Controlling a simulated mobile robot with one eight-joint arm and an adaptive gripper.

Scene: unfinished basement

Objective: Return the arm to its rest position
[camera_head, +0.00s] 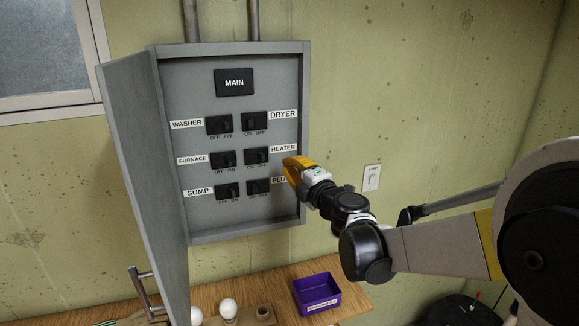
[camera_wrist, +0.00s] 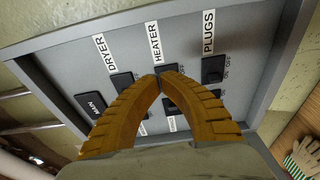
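My gripper (camera_head: 290,166) has yellow ribbed fingers and is at the right side of the open grey breaker panel (camera_head: 230,235), in front of its right edge near the HEATER and PLUGS labels. In the wrist view my gripper (camera_wrist: 160,74) shows its two fingertips together, with nothing seen held between them. The tips overlap the HEATER switch (camera_head: 256,156) in the wrist view; I cannot tell whether they touch it. My arm reaches in from the right and is stretched out toward the panel.
The panel door (camera_head: 148,180) stands open at left. Below is a wooden bench (camera_head: 284,291) with a purple bin (camera_head: 317,293) and light bulbs (camera_head: 228,308). A wall switch (camera_head: 371,178) is right of the panel. A striped glove (camera_wrist: 303,160) shows in the wrist view.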

